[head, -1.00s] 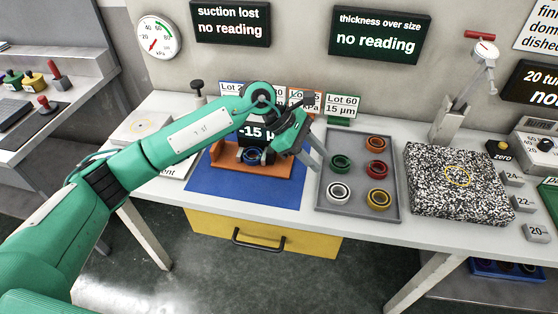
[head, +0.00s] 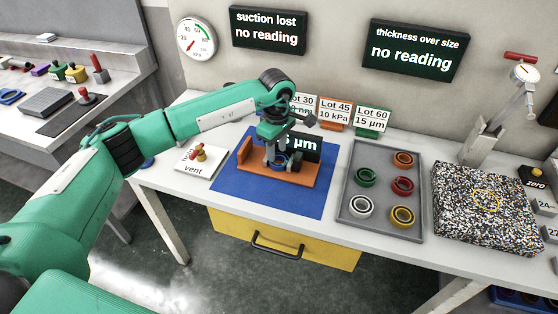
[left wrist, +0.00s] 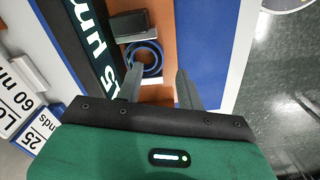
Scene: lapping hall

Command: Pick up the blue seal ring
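The blue seal ring (left wrist: 157,62) sits in the orange holder (left wrist: 163,20), ahead of my left gripper (left wrist: 157,88) in the left wrist view. In the head view the ring shows only in part, as a bit of blue (head: 281,161) behind the fingers. My left gripper (head: 281,158) points down over the orange holder (head: 292,178). Its two fingers are apart, with the ring lying between their lines and not clasped. Whether a finger touches the ring I cannot tell. My right gripper is in neither view.
A dark display (head: 301,143) stands close behind the holder on the blue mat (head: 224,172). A grey tray (head: 381,221) with several other rings lies to the right, beside a speckled plate (head: 470,228). A vent valve (head: 199,154) stands left. Lot cards (head: 334,112) stand behind.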

